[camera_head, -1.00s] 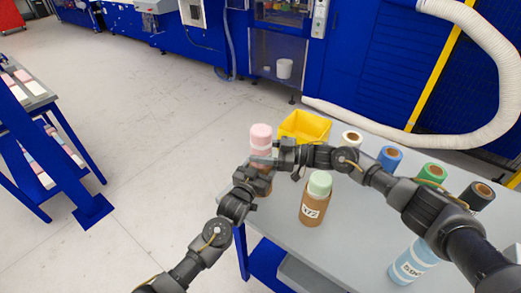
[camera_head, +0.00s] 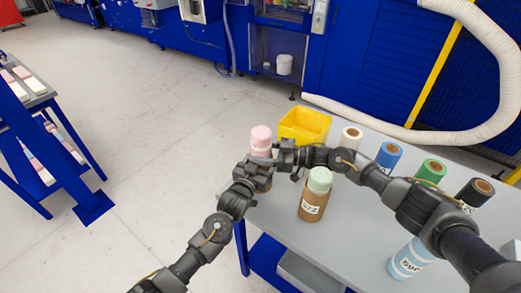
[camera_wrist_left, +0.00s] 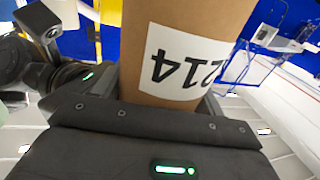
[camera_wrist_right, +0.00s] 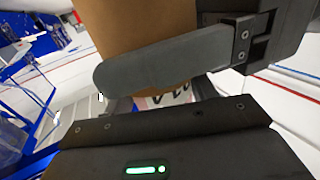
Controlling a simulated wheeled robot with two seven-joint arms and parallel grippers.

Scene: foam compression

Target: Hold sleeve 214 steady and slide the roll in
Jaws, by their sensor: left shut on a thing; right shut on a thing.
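Sleeve 214 is a brown cardboard tube (camera_wrist_left: 195,25) with a white "214" label; its number shows upside down in the left wrist view. My left gripper (camera_head: 262,178) is shut on it and holds it upright at the table's left edge. The pink roll (camera_head: 261,135), with a pale band, stands upright above the sleeve. In the right wrist view, the brown sleeve (camera_wrist_right: 145,35) shows behind a finger. The fingers hide the sleeve's mouth, so I cannot tell how deep the roll sits.
A brown sleeve with a green roll (camera_head: 314,200) stands on the grey table (camera_head: 350,235) to the right. A yellow bin (camera_head: 304,125) stands behind. White, blue, green and black rolls (camera_head: 388,157) line the back right; a light-blue one (camera_head: 408,260) stands at the front.

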